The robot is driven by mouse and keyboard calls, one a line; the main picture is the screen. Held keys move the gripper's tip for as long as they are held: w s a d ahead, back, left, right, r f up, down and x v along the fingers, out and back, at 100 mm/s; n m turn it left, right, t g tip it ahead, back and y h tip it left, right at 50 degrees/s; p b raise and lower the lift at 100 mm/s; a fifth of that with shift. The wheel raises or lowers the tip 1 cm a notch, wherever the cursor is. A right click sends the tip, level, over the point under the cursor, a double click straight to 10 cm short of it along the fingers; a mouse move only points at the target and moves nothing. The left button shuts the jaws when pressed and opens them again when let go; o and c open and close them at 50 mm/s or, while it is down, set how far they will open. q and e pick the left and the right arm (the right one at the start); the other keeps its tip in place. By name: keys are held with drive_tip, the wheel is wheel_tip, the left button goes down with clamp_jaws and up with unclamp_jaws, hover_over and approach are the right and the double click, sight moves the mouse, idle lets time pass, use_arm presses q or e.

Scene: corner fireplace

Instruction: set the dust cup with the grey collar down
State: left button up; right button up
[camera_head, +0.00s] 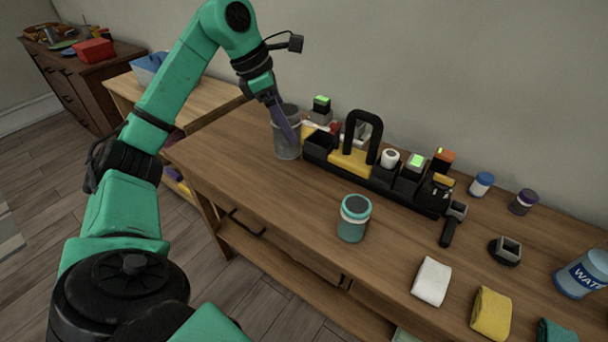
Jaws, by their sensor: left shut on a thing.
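The dust cup with the grey collar (287,146) is a see-through grey cup near the left end of the workbench. It stands upright, close to the left end of the black tool caddy. My left gripper (286,124) reaches down to it from above and is shut on it, with a long finger across its side and rim. I cannot tell whether the cup's base touches the bench top. My right gripper is not in view.
The caddy (375,178) with a tall black handle holds several small items. Folded white (432,281) and yellow (491,313) cloths lie front right. The wooden bench top (235,160) is clear left of the cup.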

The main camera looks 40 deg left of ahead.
use_arm(q)
drive_tip(key=f+b, duration=0.1)
drive_tip(key=f, duration=0.6)
drive_tip(key=f+b, duration=0.2)
drive_tip(key=f, duration=0.6)
drive_tip(key=shift+s+d+f, duration=0.15)
drive_tip(key=shift+d+f, duration=0.05)
drive_tip(key=shift+a+f, duration=0.1)
drive_tip(key=shift+f, duration=0.2)
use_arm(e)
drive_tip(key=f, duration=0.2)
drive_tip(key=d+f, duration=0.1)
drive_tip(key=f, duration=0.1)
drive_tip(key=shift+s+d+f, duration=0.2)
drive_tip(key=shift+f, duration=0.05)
use_arm(q)
drive_tip(key=shift+f+b, duration=0.1)
drive_tip(key=shift+b, duration=0.2)
drive_tip(key=o, duration=1.3)
drive_tip(key=shift+r, duration=0.25)
drive_tip(key=v, duration=1.1)
drive_tip(key=shift+r+p, duration=0.3)
drive_tip(key=shift+r, duration=0.1)
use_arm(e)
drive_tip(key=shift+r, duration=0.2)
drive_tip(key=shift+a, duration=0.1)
